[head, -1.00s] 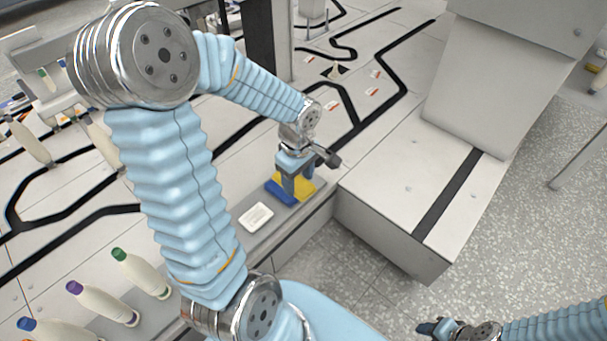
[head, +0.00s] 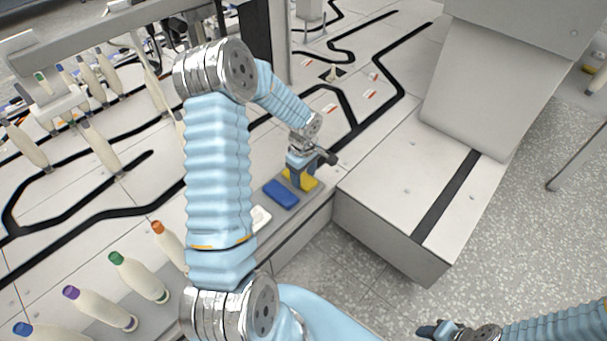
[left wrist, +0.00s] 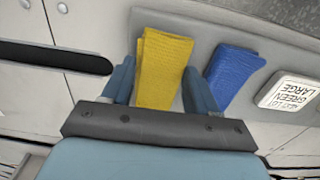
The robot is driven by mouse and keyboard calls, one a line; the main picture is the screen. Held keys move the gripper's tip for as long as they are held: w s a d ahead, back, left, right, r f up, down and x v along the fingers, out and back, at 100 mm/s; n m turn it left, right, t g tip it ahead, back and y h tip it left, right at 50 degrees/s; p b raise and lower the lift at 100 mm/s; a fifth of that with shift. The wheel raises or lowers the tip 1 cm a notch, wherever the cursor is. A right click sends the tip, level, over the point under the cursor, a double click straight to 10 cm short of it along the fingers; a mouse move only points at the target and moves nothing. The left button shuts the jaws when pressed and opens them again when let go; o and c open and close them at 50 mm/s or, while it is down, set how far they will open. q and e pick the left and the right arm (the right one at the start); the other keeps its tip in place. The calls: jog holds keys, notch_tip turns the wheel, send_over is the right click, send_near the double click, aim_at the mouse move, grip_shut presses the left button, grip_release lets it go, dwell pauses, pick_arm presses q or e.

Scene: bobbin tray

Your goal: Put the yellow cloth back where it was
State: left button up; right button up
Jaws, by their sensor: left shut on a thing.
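The yellow cloth (head: 307,182) is at the far right end of the grey strip along the table's front edge. My left gripper (head: 297,183) is down over it. In the left wrist view, the folded yellow cloth (left wrist: 163,68) is between the two fingers of my left gripper (left wrist: 160,88), which is shut on it. I cannot tell whether the cloth touches the strip. My right gripper (head: 430,329) is at the bottom right over the floor, far from the cloth; its fingers are too small to read.
A blue cloth (head: 281,194) lies just left of the yellow one, and a white labelled card (left wrist: 292,94) lies beyond it. Several bobbins with coloured tips, such as the green-tipped one (head: 140,278), are at the lower left. A grey box (head: 400,190) stands close on the right.

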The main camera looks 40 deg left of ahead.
aim_at(304, 177)
pick_arm(q)
jog(key=o, duration=1)
jog(key=shift+f, duration=0.1)
notch_tip(304, 177, up, 12)
jog(key=p, duration=0.1)
jog(key=s+d+f+m+h, duration=0.25)
jog(key=d+f+m, duration=0.35)
jog(key=d+f, duration=0.6)
jog(key=s+d+f+m, duration=0.3)
jog(key=s+d, duration=0.1)
jog(key=s+d+f+m+h, duration=0.1)
jog(key=s+d+f+m, duration=0.2)
jog(key=s+d, duration=0.2)
jog(key=s+d+f+m, duration=0.3)
jog(key=s+d, duration=0.1)
jog(key=d, duration=0.1)
jog(key=shift+s+f+t, duration=0.15)
jog(key=shift+f+t, duration=0.15)
jog(key=shift+t, duration=0.1)
